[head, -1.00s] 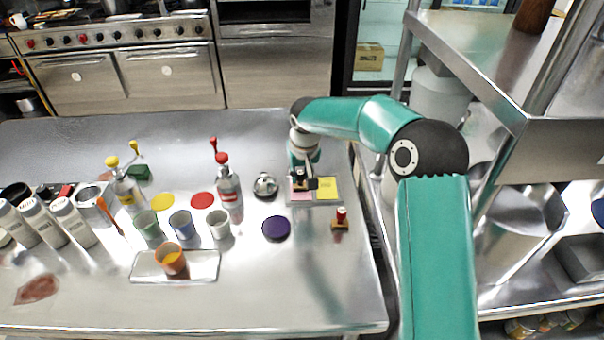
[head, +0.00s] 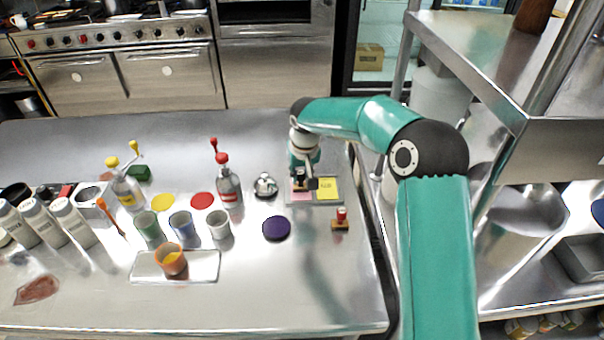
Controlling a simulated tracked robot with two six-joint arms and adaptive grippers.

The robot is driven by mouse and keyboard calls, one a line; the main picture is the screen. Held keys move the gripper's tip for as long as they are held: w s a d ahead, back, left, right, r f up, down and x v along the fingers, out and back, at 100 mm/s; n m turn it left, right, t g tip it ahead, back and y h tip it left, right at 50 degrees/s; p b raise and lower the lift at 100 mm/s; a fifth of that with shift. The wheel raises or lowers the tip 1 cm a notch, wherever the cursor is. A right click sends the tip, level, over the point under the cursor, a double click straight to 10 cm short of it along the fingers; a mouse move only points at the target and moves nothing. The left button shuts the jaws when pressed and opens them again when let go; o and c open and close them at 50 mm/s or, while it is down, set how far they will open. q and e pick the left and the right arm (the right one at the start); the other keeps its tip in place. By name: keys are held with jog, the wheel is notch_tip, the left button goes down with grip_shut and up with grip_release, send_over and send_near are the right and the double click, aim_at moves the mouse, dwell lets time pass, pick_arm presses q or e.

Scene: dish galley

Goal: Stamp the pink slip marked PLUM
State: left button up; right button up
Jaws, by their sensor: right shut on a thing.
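The pink slip (head: 301,197) lies on a grey tray (head: 317,203) at the right of the steel table, left of a yellow slip (head: 327,187). Its marking cannot be read, as my gripper covers most of it. My right gripper (head: 303,184) points down over the pink slip, shut on a small dark stamp. The stamp is low at the slip; I cannot tell if it touches. A second stamp with a red knob and wooden base (head: 340,219) stands on the table in front of the tray. My left gripper is not in view.
A purple disc (head: 276,228) lies left of the red stamp. A silver bell (head: 265,185), a red-topped bottle (head: 229,186) and several cups stand further left. A steel shelf unit (head: 480,70) rises at the right. The table's front right is clear.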

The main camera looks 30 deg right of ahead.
jog(key=shift+r+p, duration=2.3)
jog(key=shift+r, duration=1.15)
